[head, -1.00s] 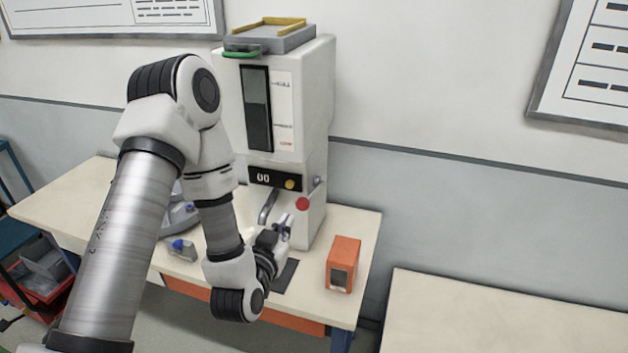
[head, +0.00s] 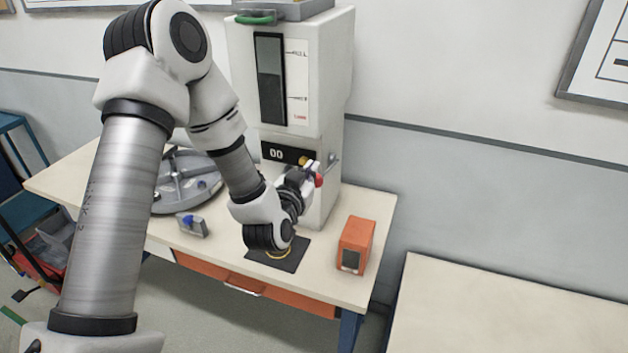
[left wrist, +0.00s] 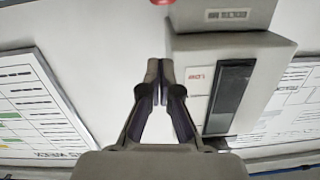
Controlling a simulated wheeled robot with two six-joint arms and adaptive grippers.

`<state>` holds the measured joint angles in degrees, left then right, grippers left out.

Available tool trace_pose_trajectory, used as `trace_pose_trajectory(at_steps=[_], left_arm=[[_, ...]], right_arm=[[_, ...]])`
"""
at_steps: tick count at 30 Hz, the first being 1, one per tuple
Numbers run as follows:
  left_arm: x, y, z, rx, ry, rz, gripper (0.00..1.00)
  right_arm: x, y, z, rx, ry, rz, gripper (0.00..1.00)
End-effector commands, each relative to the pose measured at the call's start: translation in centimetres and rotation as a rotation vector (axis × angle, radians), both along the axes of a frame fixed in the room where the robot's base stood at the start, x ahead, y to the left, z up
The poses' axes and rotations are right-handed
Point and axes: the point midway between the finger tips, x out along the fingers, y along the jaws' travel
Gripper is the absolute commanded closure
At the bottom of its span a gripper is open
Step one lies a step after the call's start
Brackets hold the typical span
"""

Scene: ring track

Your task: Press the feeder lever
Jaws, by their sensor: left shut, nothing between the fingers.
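The feeder (head: 290,120) is a tall white machine at the back of the table. Its lever has a red knob (head: 319,180) and a grey pivot (head: 333,160) on the right side. In the left wrist view the red knob (left wrist: 161,2) is cut by the top edge. My left gripper (head: 313,167) is shut and empty, with its tips just above and left of the knob in the head view. I cannot tell whether they touch it. The gripper also shows in the left wrist view (left wrist: 158,82). My right gripper is not in view.
A black mat (head: 290,263) with a yellow ring (head: 276,254) lies below my left wrist. An orange box (head: 356,245) stands at right. A grey round tray (head: 188,195) and a small grey-blue block (head: 192,224) are at left. Another table (head: 480,310) is at lower right.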

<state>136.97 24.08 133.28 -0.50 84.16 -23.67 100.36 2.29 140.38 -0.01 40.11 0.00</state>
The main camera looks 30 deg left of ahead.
Motion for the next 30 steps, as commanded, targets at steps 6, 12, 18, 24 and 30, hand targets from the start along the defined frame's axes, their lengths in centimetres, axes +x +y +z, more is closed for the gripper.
trace_pose_trajectory(at_steps=[6,12,18,24,30], left_arm=[[3.3,1.1,-2.4,-0.001,0.004,0.0,1.0],[3.6,1.4,-4.2,0.0,0.001,0.0,1.0],[3.6,1.4,-4.2,-0.001,0.001,0.0,1.0],[3.6,1.4,-4.3,-0.001,-0.001,0.0,1.0],[3.7,1.4,-5.8,0.007,-0.035,0.0,1.0]], right_arm=[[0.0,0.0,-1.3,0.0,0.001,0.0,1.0],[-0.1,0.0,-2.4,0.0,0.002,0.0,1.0],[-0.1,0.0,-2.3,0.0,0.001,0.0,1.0],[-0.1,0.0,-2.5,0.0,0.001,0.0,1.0],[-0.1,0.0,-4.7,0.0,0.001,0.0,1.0]])
